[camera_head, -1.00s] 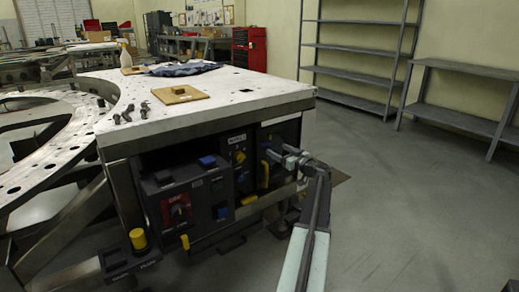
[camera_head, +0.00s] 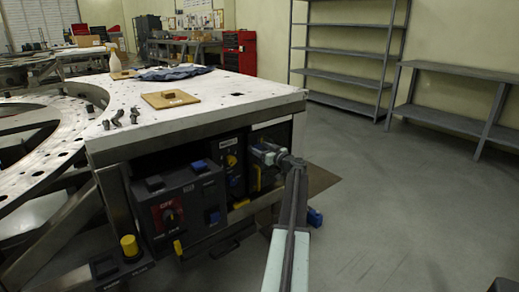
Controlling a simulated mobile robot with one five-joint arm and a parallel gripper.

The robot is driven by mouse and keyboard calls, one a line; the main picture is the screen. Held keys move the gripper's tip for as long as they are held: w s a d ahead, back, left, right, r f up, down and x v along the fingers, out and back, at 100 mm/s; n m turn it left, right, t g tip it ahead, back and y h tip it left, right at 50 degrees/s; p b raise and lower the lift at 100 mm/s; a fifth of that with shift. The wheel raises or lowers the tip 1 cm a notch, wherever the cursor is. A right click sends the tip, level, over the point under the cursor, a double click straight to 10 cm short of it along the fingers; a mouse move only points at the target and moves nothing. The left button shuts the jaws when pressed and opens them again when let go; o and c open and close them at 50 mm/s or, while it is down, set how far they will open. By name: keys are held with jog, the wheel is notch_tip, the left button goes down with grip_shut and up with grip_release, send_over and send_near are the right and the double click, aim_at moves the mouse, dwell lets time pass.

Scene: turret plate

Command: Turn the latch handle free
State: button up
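My gripper (camera_head: 264,154) is at the right end of the dark equipment under the white table, in front of a dark panel. Its fingers are small and partly merge with the panel, so I cannot tell whether they are apart or touching anything. A yellow knob (camera_head: 231,160) sits on the panel to the left. Which yellow part is the latch handle is not clear.
A control box (camera_head: 190,190) with a red dial plate (camera_head: 168,216) stands left of the gripper. The white table top (camera_head: 230,93) overhangs the panels. A blue part (camera_head: 315,217) shows right of my arm. The floor to the right is clear, up to shelves (camera_head: 345,75).

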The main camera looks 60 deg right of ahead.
jog(key=c, duration=0.9)
jog(key=shift+c, duration=0.2)
jog(key=shift+m, duration=0.3)
jog(key=m, duration=0.3)
jog(key=shift+d+m, duration=0.1)
jog(key=shift+m, duration=0.2)
jog(key=m, duration=0.4)
jog(key=shift+s+d+f, duration=0.1)
jog(key=shift+f, duration=0.05)
jog(key=m, duration=0.5)
jog(key=shift+d+f, duration=0.1)
jog(key=shift+f+m+b, duration=0.1)
jog(key=shift+m+b, duration=0.25)
jog(key=shift+m, duration=1.95)
jog(key=o, duration=1.4)
